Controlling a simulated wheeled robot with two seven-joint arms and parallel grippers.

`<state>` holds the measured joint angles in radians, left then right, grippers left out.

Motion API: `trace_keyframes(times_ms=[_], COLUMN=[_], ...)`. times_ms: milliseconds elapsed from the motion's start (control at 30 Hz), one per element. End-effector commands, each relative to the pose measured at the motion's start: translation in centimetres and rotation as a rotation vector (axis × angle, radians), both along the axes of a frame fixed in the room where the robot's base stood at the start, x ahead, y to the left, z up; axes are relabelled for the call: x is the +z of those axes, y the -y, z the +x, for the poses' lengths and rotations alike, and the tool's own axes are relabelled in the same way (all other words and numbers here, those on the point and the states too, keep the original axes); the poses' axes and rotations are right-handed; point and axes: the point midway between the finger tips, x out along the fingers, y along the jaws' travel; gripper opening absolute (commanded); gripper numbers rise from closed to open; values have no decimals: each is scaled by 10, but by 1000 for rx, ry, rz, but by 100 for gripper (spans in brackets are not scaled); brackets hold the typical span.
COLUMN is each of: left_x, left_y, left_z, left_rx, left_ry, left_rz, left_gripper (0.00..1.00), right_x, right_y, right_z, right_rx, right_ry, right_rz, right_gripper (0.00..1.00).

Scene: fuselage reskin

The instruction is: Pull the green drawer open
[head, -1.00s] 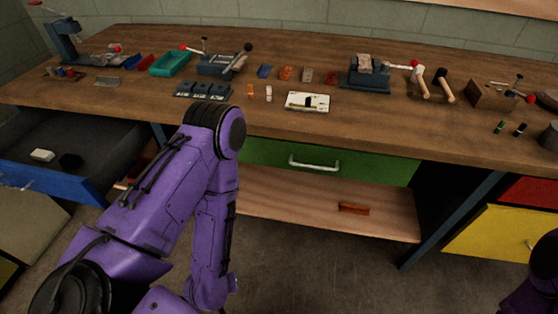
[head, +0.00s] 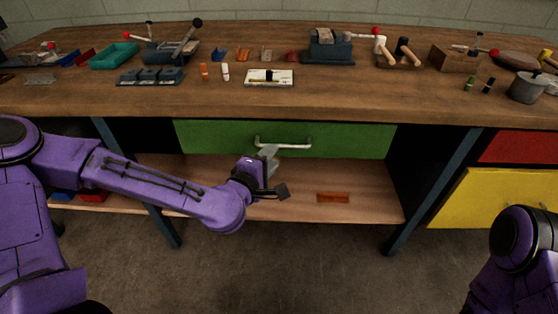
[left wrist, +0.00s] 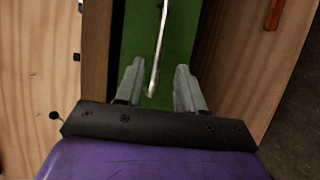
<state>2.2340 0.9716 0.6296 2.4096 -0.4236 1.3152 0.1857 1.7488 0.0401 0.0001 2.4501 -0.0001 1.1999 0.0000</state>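The green drawer (head: 350,139) is shut under the workbench top, with a pale metal bar handle (head: 284,146) across its front. My left gripper (head: 273,165) is just in front of and below the handle's left end. In the left wrist view, my left gripper (left wrist: 158,80) has two grey fingers spread apart. The handle (left wrist: 159,45) shows in the gap between them, its near end close to the fingertips; I cannot tell whether it touches a finger. The green drawer front (left wrist: 180,35) lies behind it. My right arm shows at the lower right of the head view, its gripper out of sight.
The workbench (head: 330,105) carries tools and small parts. A wooden shelf (head: 370,208) below holds an orange-brown bar (head: 333,198). Red (head: 520,146) and yellow (head: 490,200) drawer fronts are at right. Dark table legs (head: 436,190) flank the bay.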

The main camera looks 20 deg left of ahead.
Motion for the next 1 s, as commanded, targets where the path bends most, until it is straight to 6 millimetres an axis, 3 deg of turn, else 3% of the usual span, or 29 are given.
trace_keyframes(times_ms=[100, 233, 600, 700, 733, 1000], left_x=[-3, -6, -7, -8, -8, -8], left_y=[4, 6, 7, 7, 7, 10], left_z=[26, 45, 53, 53, 53, 54], left_rx=[-2, -1, -2, -1, -2, -5], left_ry=[-1, -1, -1, -1, -1, -2], left_rz=[3, 1, 0, 0, 0, 0], left_gripper=[38, 38, 38, 5, 0, 0], right_x=[2, 1, 1, 1, 1, 1], right_y=[0, 0, 0, 0, 0, 0], right_z=[1, 1, 1, 1, 1, 1], right_rx=[0, 0, 0, 0, 0, 0], right_ry=[2, 2, 1, 1, 1, 1], right_rz=[0, 0, 0, 0, 0, 0], right_gripper=[43, 43, 43, 43, 43, 43])
